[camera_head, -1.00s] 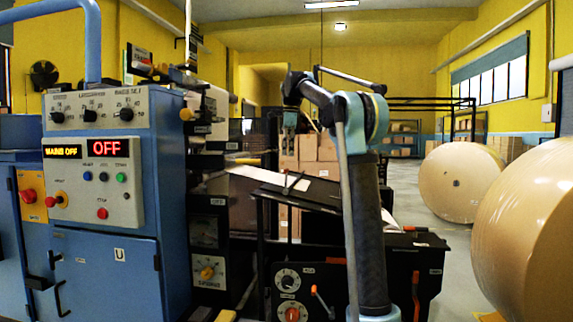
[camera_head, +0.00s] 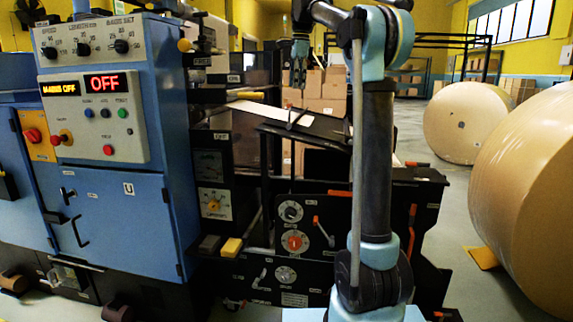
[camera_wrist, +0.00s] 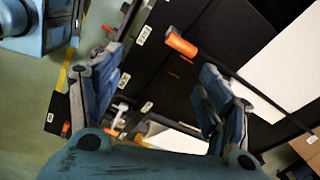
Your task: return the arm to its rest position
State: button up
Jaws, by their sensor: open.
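My gripper (camera_head: 299,68) hangs from the raised arm in the head view, pointing down, in front of the stacked cartons and above the black machine. It also shows in the wrist view (camera_wrist: 165,72), with its two blue-grey fingers spread apart and nothing between them. My arm (camera_head: 376,150) stands upright at the right of centre, bent at the top with the forearm reaching left and away. A white sheet (camera_head: 262,112) lies on the black machine (camera_head: 325,205) below the gripper.
A blue control cabinet (camera_head: 115,215) with a lit OFF display stands at left. Large kraft rolls (camera_head: 465,122) and (camera_head: 535,185) sit at right. An orange-tipped lever (camera_wrist: 180,43) shows in the wrist view. Floor (camera_head: 450,200) is clear between the machine and rolls.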

jog(key=s+d+f+n+t, duration=0.1)
jog(key=s+d+f+n, duration=0.35)
jog(key=s+f, duration=0.5)
jog(key=s+d+f+n, duration=0.45)
jog(key=s+f, duration=0.25)
jog(key=s, duration=0.5)
jog(key=s+d+f+n, duration=0.3)
jog(key=s+f, duration=0.7)
jog(key=f, duration=0.4)
jog(key=s+d+f+n, duration=0.2)
jog(key=s+f+n, duration=0.2)
jog(key=s+f, duration=0.6)
notch_tip(320, 180, down, 4)
jog(key=shift+s+d+f+n+t+h, duration=0.2)
jog(key=shift+s+d+n+t+h, duration=0.05)
jog(key=shift+d+n+t+h, duration=0.15)
jog(key=shift+w+f, duration=0.2)
jog(key=shift+w, duration=0.25)
